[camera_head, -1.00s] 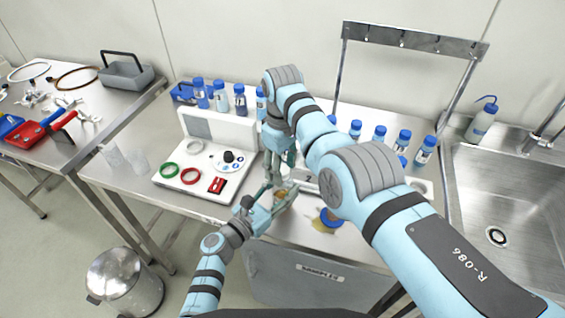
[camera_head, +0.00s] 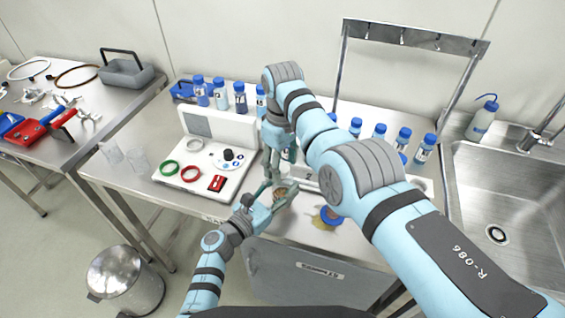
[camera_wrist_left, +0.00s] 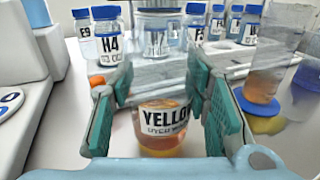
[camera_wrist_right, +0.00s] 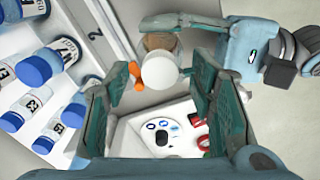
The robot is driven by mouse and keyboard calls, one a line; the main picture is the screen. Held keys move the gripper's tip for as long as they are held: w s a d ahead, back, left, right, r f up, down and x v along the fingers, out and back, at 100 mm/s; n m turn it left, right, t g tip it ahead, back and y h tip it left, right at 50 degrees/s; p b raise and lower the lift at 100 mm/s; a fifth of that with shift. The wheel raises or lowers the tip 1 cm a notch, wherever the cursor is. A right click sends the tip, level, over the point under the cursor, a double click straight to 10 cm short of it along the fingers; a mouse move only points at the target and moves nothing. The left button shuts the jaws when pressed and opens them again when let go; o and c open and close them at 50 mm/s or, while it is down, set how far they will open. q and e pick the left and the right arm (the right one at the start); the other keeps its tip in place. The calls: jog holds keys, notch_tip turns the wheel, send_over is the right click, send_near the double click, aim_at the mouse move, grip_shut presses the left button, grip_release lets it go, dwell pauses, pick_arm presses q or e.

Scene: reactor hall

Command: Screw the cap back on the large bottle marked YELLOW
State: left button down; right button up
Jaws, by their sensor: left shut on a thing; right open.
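The large bottle marked YELLOW (camera_wrist_left: 165,128) holds amber liquid and stands between the fingers of my left gripper (camera_wrist_left: 165,100), which is shut on it. The left gripper also shows in the head view (camera_head: 282,192), low at the bench front. My right gripper (camera_head: 270,170) is open, pointing down just above and behind the left one. In the right wrist view a pale round disc (camera_wrist_right: 167,75) lies between the open right fingers (camera_wrist_right: 165,90); I cannot tell what it is.
A white panel with rings and a knob (camera_head: 205,165) stands left. Several blue-capped bottles (camera_head: 380,133) stand behind, under a metal hook frame (camera_head: 415,38). A clear vessel with amber contents (camera_wrist_left: 265,80) is right of the held bottle. A sink (camera_head: 500,190) is far right.

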notch_tip(320, 180, up, 7)
jog(key=shift+r, duration=0.15)
pick_arm(q)
jog(key=c, duration=0.8)
grip_release()
jog(key=v, duration=1.2)
jog(key=shift+f, duration=0.1)
